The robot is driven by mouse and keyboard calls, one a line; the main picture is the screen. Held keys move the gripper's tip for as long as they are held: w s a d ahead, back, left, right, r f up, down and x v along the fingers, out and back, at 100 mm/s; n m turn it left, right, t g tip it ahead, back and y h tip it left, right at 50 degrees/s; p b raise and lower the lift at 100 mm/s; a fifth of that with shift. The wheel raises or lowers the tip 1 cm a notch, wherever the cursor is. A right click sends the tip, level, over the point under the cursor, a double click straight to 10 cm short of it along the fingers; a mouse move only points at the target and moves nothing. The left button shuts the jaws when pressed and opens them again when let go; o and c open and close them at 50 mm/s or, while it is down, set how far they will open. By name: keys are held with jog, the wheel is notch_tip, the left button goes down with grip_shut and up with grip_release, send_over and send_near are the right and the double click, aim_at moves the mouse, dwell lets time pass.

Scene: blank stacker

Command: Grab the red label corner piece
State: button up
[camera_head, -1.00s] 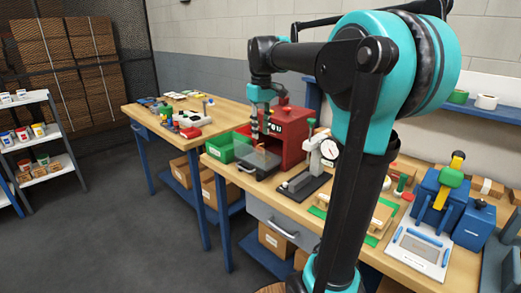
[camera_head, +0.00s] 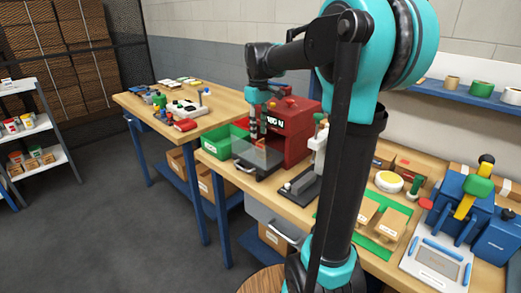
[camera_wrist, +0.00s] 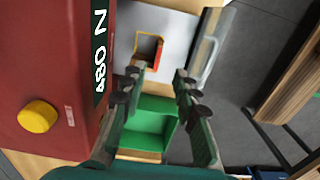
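A small brown corner piece (camera_wrist: 149,47) with a red right edge and a yellow top edge lies on a grey plate (camera_wrist: 175,30) in the wrist view. In the head view, a small orange-brown patch (camera_head: 260,146) shows on the plate beneath my gripper. My gripper (camera_wrist: 158,76) is open and empty, its two fingers apart and pointing toward the piece. In the head view my gripper (camera_head: 259,138) hangs above the plate in front of the red machine (camera_head: 293,130). The exact height of the fingertips above the piece cannot be told.
The red machine (camera_wrist: 45,75), marked 480 N, stands close to my gripper's left in the wrist view. A green bin (camera_wrist: 148,125) shows between the fingers. A black-based stand (camera_head: 305,185) is right of the plate. A metal handle (camera_wrist: 208,60) borders the plate.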

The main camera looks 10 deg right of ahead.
aim_at(260, 144)
jog(key=f, duration=0.8)
jog(key=shift+d, duration=0.25)
jog(key=shift+c, duration=0.3)
grip_shut()
